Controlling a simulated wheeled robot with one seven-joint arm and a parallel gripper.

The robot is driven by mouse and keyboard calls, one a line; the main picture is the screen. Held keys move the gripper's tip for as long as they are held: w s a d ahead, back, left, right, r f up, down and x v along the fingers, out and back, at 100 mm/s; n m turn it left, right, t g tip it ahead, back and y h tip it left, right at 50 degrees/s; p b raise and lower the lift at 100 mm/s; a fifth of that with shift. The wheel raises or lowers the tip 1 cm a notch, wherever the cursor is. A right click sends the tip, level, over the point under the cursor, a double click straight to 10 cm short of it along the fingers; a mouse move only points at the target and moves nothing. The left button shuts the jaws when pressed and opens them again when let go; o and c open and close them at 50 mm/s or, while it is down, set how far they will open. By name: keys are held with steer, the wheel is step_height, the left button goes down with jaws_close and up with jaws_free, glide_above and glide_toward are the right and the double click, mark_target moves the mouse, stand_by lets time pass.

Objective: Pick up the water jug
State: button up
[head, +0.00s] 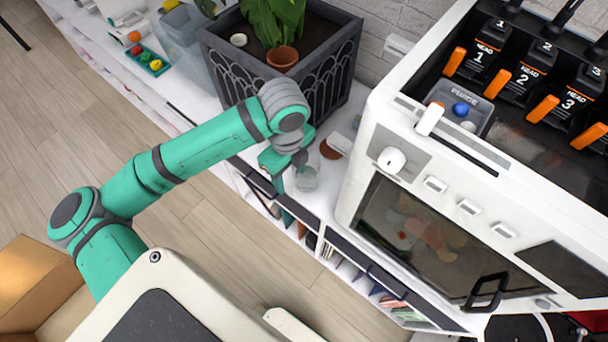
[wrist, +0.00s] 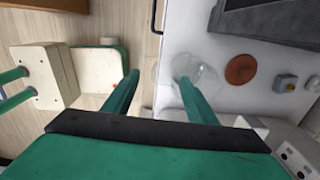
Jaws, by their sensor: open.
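The water jug looks like a clear, see-through vessel (head: 306,179) on the white counter top near its front edge. In the wrist view the jug (wrist: 206,75) shows as a faint round outline. My gripper (head: 284,184) is right beside it at the counter's edge, with its fingers apart. In the wrist view my gripper (wrist: 160,80) has its right finger overlapping the jug and its left finger over the floor side. Nothing shows held between the fingers. I cannot tell whether the right finger is touching the jug, inside it or just above it.
A reddish-brown disc (wrist: 240,69) lies beside the jug on the white counter (wrist: 205,25). A dark planter (head: 335,75) stands behind. A large white machine (head: 385,150) stands close on the right. A small box with a button (wrist: 286,83) is past the disc.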

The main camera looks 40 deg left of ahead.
step_height(320, 180, down, 8)
steer(key=shift+w+f, duration=0.1)
stand_by(0.4)
jaws_close()
